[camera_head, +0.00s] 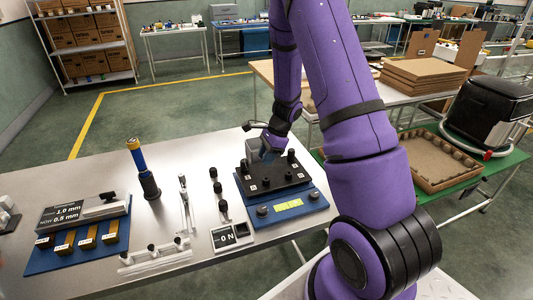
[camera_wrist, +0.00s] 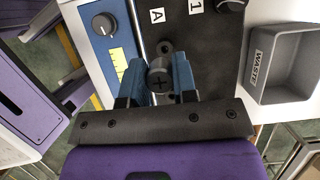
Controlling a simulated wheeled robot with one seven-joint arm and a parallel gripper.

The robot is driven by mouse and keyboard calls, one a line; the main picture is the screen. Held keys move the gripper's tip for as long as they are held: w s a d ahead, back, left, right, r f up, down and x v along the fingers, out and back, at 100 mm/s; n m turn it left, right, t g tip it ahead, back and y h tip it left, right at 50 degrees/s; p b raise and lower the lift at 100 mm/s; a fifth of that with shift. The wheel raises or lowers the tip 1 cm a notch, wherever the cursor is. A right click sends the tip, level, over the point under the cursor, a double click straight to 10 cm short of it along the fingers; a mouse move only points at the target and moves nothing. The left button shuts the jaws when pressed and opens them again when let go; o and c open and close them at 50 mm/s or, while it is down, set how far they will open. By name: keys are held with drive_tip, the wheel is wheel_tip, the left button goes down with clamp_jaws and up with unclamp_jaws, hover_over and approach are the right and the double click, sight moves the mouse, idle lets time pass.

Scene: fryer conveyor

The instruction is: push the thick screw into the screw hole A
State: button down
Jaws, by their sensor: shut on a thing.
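In the wrist view, a thick black screw (camera_wrist: 159,82) with a cross-slotted head sits between the blue fingertips of my gripper (camera_wrist: 159,84), which is shut on it. The black plate (camera_wrist: 207,50) lies beyond it. A dark round ring (camera_wrist: 165,46), probably hole A, shows just past the screw head, below the label A (camera_wrist: 157,16). The screw's lower end is hidden, so I cannot tell whether it touches the plate or a hole.
The plate sits on a blue base (camera_head: 312,203) with knobs and a yellow display (camera_head: 289,205). A grey waste bin (camera_wrist: 290,65) stands beside it.

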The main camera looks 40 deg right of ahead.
drive_tip(key=shift+a+f, duration=0.1)
drive_tip(key=shift+f, duration=1.75)
drive_tip(key=shift+f, duration=1.25)
idle(0.6)
drive_tip(key=c, duration=0.8)
unclamp_jaws()
drive_tip(key=shift+v, duration=3)
drive_tip(key=v, duration=1.1)
drive_tip(key=shift+f, duration=0.1)
